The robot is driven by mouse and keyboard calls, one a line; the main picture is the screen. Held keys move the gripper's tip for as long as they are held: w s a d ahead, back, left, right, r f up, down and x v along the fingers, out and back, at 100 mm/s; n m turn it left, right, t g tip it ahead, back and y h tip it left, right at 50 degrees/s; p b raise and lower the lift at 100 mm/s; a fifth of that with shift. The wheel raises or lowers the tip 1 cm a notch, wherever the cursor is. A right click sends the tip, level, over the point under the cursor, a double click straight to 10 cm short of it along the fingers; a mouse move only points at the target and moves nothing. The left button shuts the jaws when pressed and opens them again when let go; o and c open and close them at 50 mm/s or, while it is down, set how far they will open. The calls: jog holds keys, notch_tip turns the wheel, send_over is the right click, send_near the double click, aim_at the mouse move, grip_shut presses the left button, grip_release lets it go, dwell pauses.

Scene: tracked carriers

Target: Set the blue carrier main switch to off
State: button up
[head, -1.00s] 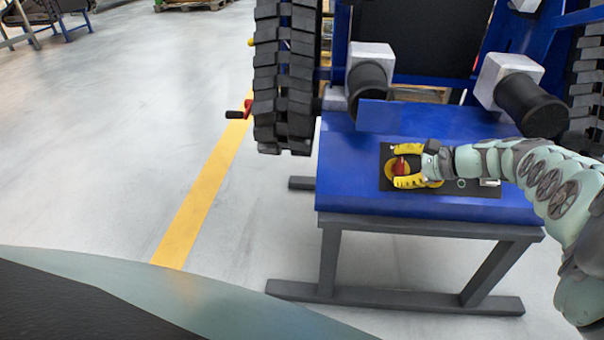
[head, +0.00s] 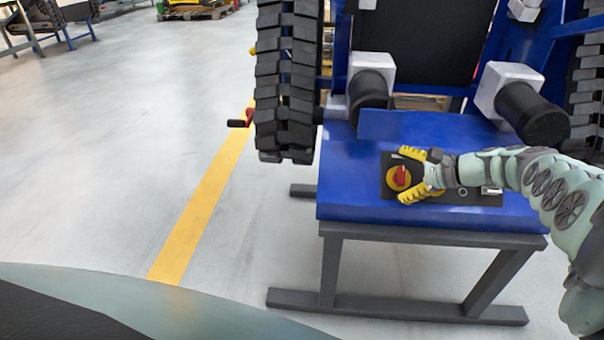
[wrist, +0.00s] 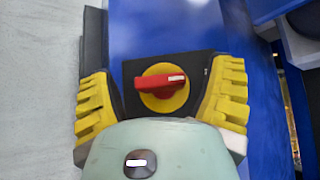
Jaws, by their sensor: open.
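The main switch is a red rotary handle (head: 400,175) on a round yellow plate, set in a black panel (head: 470,197) on the blue carrier (head: 345,190). In the wrist view the red handle (wrist: 160,84) lies nearly horizontal, with a white mark at its right end. My gripper (head: 405,176) is open, its yellow fingers spread to either side of the switch. In the wrist view the fingers (wrist: 165,95) stand left and right of the handle, apart from it. The panel's lower part is hidden by my gripper in the wrist view.
A black track (head: 287,80) stands at the carrier's left, with a red-handled crank (head: 242,118) beside it. Black cylinders (head: 530,112) on pale blocks rise behind the panel. The carrier rests on a grey stand (head: 330,265). Open floor lies to the left.

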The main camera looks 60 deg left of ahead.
jog(key=v, duration=1.1)
jog(key=shift+d+r, duration=0.15)
jog(key=shift+d, duration=0.05)
jog(key=shift+w, duration=0.1)
